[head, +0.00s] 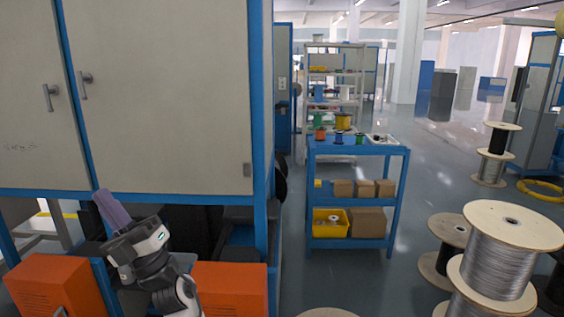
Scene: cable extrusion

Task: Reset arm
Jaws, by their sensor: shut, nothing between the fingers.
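My gripper (105,198) is at the lower left of the head view, in front of the large grey cabinet (160,100) with blue edges. Its dark body and the white arm link below it rise from the bottom edge. Its purple-grey fingers point up and to the left. They are together, with nothing seen between them. The lower part of my arm is cut off by the frame.
Orange boxes (230,288) flank my arm below the cabinet. A blue shelf cart (360,146) with spools, cartons and a yellow bin (330,223) stands at centre. Large cable reels (500,265) stand at the right. The floor (410,210) between cart and reels is clear.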

